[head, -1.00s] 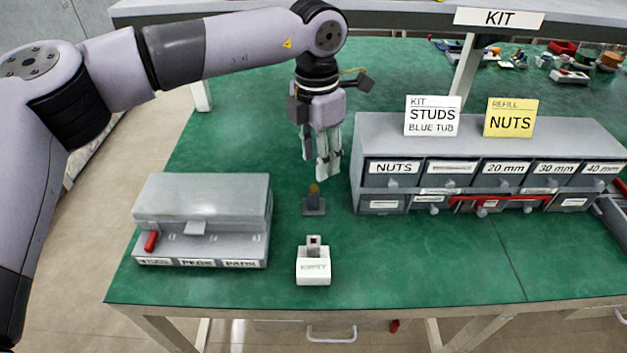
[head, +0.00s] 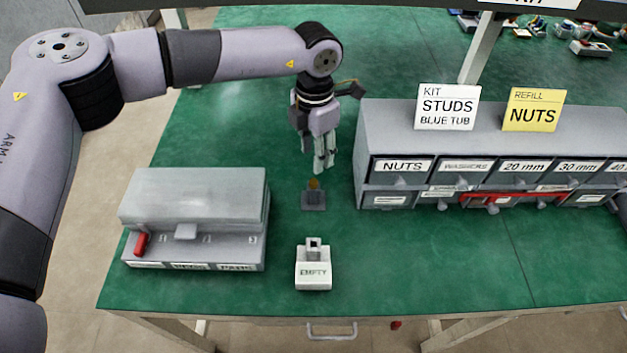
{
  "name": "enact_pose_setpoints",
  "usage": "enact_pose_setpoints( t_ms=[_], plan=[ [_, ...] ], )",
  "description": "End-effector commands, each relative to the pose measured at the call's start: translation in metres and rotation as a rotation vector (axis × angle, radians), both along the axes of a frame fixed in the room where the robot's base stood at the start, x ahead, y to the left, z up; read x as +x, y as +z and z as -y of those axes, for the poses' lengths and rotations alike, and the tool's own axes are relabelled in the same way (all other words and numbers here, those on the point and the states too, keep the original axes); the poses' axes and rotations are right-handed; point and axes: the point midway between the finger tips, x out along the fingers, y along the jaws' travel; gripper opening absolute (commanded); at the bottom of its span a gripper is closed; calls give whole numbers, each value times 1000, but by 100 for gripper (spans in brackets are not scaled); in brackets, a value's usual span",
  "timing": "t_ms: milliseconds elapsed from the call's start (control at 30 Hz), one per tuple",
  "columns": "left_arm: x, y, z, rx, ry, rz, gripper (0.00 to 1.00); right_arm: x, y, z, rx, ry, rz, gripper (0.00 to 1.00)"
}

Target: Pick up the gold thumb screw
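A small gold thumb screw (head: 314,184) stands on a dark grey stand (head: 314,202) near the middle of the green bench. My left gripper (head: 322,168) points down just above and behind the gold thumb screw, apart from it as far as I can tell. Its fingers look close together, but the gap between them is too small to judge. No held object shows. My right gripper is not in view.
A grey lidded box (head: 195,195) stands at the left. A white holder marked EMPTY (head: 313,275) stands in front of the stand. A grey drawer cabinet (head: 480,130) with two signs stands close on the right. Green bench surface (head: 420,270) is clear at the front right.

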Motion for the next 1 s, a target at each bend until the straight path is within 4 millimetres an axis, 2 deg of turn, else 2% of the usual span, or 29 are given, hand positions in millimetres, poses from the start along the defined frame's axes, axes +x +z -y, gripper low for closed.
enact_pose_setpoints(
  t_ms=[100,300,533,633,933,1000],
  plan=[
    [-1,-18,0,1,0,-2,40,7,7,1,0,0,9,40],
    [-1,-31,0,1,0,-1,40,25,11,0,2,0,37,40],
    [-9,-60,-3,1,0,-2,40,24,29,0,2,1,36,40],
    [-8,-74,-2,1,0,-1,40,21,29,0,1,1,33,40],
    [-7,-82,-2,0,0,1,40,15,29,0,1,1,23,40],
    [-7,-82,-2,0,0,1,36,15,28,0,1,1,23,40]
  ],
)
